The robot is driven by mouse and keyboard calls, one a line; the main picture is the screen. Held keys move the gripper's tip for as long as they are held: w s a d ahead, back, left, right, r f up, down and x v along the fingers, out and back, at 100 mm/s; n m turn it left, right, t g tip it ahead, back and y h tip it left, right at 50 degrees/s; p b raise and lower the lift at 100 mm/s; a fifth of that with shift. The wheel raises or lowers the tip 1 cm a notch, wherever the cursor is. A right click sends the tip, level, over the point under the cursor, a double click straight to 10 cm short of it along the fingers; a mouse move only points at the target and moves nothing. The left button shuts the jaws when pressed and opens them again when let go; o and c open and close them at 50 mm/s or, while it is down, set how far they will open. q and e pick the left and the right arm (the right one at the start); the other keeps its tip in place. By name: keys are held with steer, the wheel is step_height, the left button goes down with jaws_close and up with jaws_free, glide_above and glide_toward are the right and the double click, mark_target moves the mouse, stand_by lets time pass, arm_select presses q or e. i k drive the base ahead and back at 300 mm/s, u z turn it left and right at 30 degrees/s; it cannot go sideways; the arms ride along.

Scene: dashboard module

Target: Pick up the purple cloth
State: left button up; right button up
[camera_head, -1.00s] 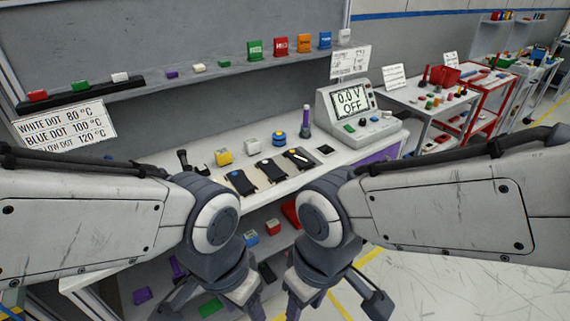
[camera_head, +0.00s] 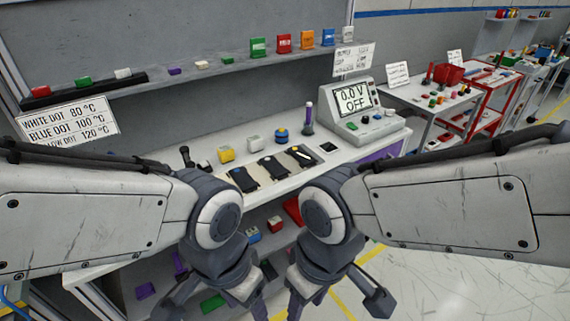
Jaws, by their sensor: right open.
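I cannot make out a purple cloth for certain. A purple patch (camera_head: 382,153) shows on the right end of the workbench, below the meter; I cannot tell whether it is cloth or a panel. Small purple pieces lie on the lower shelf at the left (camera_head: 145,291), and a small purple block (camera_head: 175,71) sits on the upper shelf. My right gripper (camera_head: 338,304) is at the bottom of the view, fingers spread and empty. My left gripper (camera_head: 212,306) is at the bottom left, its fingers also apart. Both are in front of the bench, away from the purple patch.
Lower shelves hold more blocks. A white table (camera_head: 418,97) and red cart (camera_head: 497,100) stand at right. Floor at right is clear.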

mark_target(144, 291)
steer(key=u, duration=0.3)
steer(key=k, duration=0.7)
steer(key=u, duration=0.55)
steer(key=k, duration=0.5)
steer(key=z, duration=0.9)
steer(key=i, duration=1.4)
steer(key=u, duration=0.65)
steer(key=i, duration=0.45)
steer(key=u, duration=0.45)
